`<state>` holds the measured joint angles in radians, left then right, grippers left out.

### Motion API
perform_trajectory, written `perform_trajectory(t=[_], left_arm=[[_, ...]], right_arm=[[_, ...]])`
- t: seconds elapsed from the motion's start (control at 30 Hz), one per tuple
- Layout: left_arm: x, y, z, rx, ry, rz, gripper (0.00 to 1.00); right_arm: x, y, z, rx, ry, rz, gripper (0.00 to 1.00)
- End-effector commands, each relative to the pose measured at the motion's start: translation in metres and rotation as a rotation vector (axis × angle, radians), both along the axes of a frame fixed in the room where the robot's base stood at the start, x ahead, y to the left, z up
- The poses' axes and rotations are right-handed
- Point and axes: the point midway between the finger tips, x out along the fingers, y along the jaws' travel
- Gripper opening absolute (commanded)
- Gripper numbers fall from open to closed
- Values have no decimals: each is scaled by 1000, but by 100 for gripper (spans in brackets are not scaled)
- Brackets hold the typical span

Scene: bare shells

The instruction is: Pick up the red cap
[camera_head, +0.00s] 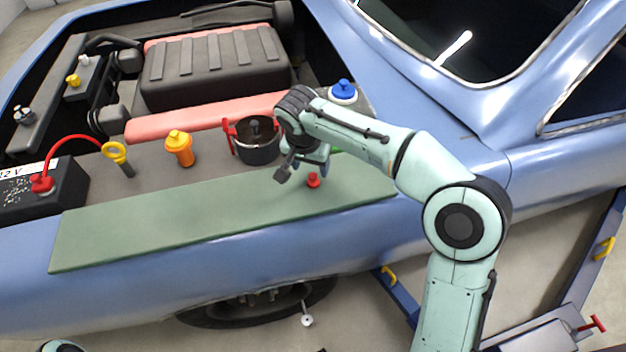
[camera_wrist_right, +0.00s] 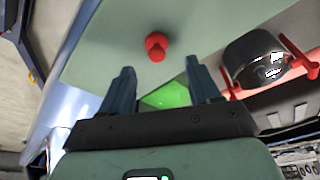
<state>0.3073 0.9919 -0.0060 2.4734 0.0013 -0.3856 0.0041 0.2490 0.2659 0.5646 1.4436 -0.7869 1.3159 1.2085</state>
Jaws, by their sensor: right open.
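The small red cap (camera_head: 313,180) stands on the green mat (camera_head: 150,225) along the car's fender. In the right wrist view the red cap (camera_wrist_right: 156,46) appears just beyond the fingertips, roughly centred between them. My right gripper (camera_head: 303,172) is over the mat beside the cap, fingers apart and empty. The right wrist view shows both fingers of this gripper (camera_wrist_right: 160,70) spread, with the cap not between them. My left gripper is not in view.
A black pot with red handles (camera_head: 257,150) stands left of my right gripper. A blue-capped reservoir (camera_head: 343,92) is behind it, and a bright green patch (camera_wrist_right: 168,96) shows between the fingers. A yellow-orange bottle (camera_head: 179,148), yellow ring-handled dipstick (camera_head: 115,153) and battery (camera_head: 50,192) are farther left.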

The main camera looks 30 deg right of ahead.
Motion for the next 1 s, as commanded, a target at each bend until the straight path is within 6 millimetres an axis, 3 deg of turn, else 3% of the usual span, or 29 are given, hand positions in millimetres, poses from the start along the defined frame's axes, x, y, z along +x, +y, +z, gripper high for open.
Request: perform_trajectory(t=[0.3,0.63,0.67,0.83,1.0], left_arm=[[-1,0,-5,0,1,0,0],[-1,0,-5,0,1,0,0],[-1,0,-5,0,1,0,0],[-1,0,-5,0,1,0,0],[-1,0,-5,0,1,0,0]], right_arm=[[-1,-6,-44,1,5,-1,62],[2,-8,-52,0,1,-1,62],[2,-8,-52,0,1,-1,59],[2,-8,-51,0,1,-1,4],[2,-8,-51,0,1,-1,3]])
